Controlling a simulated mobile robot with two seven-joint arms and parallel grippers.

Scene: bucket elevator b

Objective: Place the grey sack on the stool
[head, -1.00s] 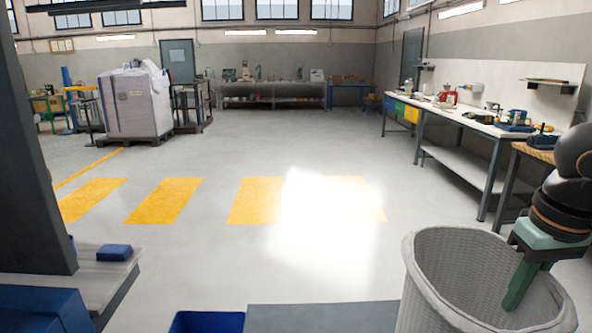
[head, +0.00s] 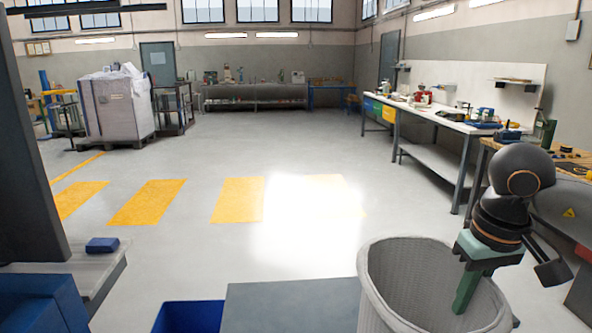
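An open-topped, pale grey woven container (head: 385,285), which I take for the grey sack, stands upright at the lower right of the head view; its bottom is cut off. My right gripper (head: 467,290) is at its far right rim. One green finger reaches down inside; the other is hidden behind the wall. The sack moves together with the gripper, so it looks shut on the rim. I cannot make out a stool for certain; a flat dark grey surface (head: 290,306) lies just left of the sack. My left gripper is not in view.
A blue bin (head: 188,317) is left of the flat surface. A bench with a small blue block (head: 102,245) is at the left. A workbench (head: 440,122) with tools runs along the right wall. The floor ahead is clear. A bulk bag (head: 118,105) stands far left.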

